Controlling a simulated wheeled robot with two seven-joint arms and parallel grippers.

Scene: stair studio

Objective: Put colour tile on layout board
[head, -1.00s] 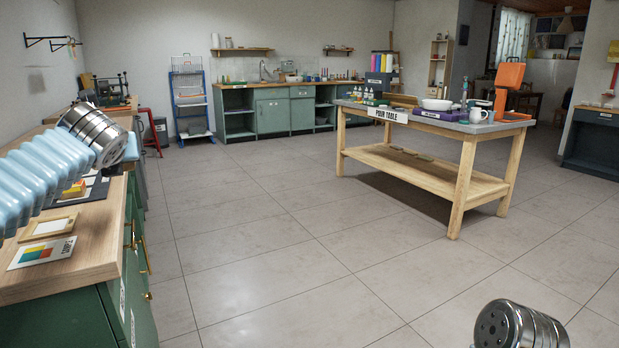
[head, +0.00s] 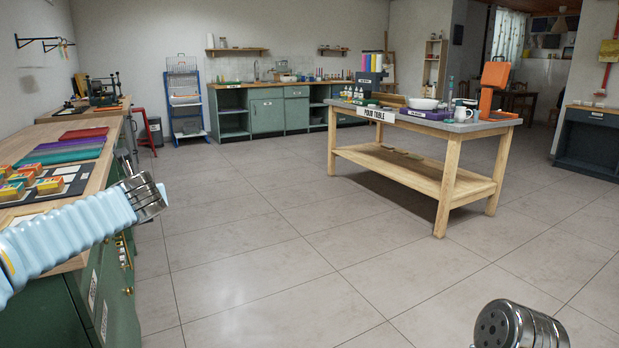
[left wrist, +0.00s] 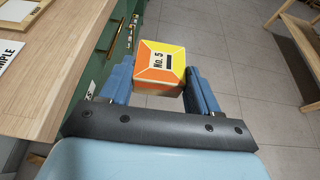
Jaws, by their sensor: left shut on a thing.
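My left gripper (left wrist: 158,78) is shut on an orange and yellow colour tile (left wrist: 160,62) labelled "No. 5". In the left wrist view, the tile is between the blue fingers, past the counter's edge with the floor below. In the head view, my left arm reaches in from the left beside the counter; the held tile is not clearly visible there. The dark layout board (head: 82,179) with pale squares lies on the left counter. Several colourful tiles (head: 22,180) stand on its left part. My right gripper is out of view; only the metal wrist shows at lower right.
The wooden counter (left wrist: 60,70) has green drawers. Purple, green and red strips (head: 72,149) lie behind the board. A sample card (left wrist: 14,52) and a framed piece (left wrist: 20,10) lie on the counter. A wooden table (head: 440,170) stands across open floor (head: 240,260).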

